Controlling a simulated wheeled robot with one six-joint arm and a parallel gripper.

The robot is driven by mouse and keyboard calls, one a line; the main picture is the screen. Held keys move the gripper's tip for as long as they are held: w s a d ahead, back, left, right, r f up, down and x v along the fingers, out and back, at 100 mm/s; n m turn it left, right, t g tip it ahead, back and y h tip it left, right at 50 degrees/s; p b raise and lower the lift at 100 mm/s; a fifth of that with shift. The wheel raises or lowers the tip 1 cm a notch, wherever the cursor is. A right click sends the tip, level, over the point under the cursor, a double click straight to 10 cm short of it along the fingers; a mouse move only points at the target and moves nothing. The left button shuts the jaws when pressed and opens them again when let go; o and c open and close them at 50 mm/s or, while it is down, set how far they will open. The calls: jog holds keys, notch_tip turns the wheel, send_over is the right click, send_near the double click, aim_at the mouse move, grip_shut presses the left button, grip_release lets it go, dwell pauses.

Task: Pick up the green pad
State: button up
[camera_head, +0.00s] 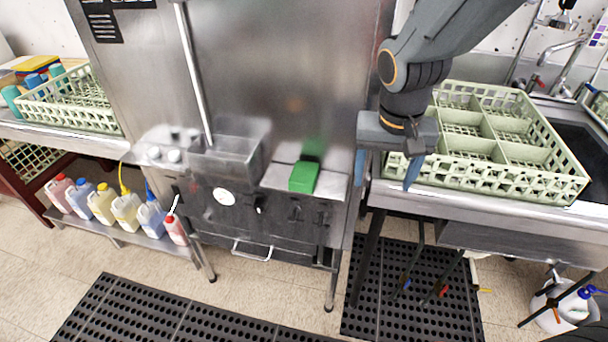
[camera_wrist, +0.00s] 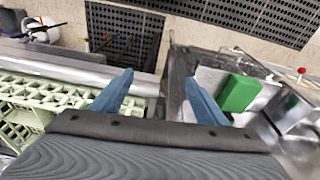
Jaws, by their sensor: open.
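The green pad (camera_head: 304,177) is a small green block lying on the steel ledge (camera_head: 275,178) at the front of the dish machine. It also shows in the wrist view (camera_wrist: 240,93), beyond the right fingertip and to its right. My gripper (camera_head: 387,170) hangs to the right of the pad, higher up, in front of the left end of the green rack. In the wrist view my gripper (camera_wrist: 158,90) has its two blue fingers apart with nothing between them. The pad's underside is hidden.
A pale green dish rack (camera_head: 575,188) stands on the right counter, close to my gripper. A steel box (camera_head: 228,160) sits left of the pad, below a vertical bar (camera_head: 193,75). Several bottles (camera_head: 128,213) stand on a low shelf at left. Black mats (camera_head: 410,290) lie on the floor.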

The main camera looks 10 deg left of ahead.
jog(key=t, duration=0.1)
send_near(304, 172)
jog(key=shift+d+f+m, duration=0.1)
jog(key=shift+f+m, duration=0.2)
jog(key=shift+f, duration=0.4)
jog(key=shift+p+x, duration=1.25)
jog(key=shift+x, duration=2.5)
jog(key=shift+w, duration=0.1)
jog(key=shift+c, duration=0.2)
jog(key=c, duration=1.2)
jog(key=shift+o, duration=0.2)
jog(key=shift+r, duration=0.1)
jog(key=shift+r, duration=0.1)
